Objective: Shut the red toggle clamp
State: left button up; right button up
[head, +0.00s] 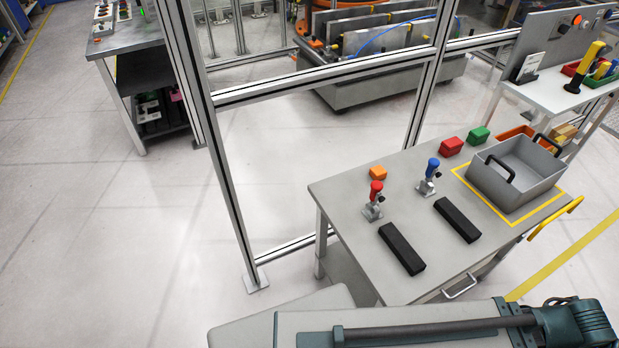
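The red toggle clamp (375,202) stands on the grey table (330,197) near its left side. Its red handle points upward and its metal base rests on the tabletop. A similar blue toggle clamp (429,177) stands to its right, also with its handle up. A black bar (401,248) lies in front of the red clamp, and a second black bar (457,220) lies in front of the blue one. Neither of my grippers shows in the head view.
An orange block (377,173), a red block (451,146) and a green block (478,136) lie along the table's back. A grey bin (515,188) with black handles stands inside a yellow outline. An aluminium frame (225,180) rises behind the table. The floor at left is clear.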

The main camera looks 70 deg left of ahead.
aim_at(377, 187)
jog(key=k+j+u, duration=0.15)
jog(key=j+u, duration=0.2)
jog(key=j, duration=0.4)
jog(key=j+u, duration=0.3)
jog(key=j, duration=1.05)
jog(key=k, duration=0.05)
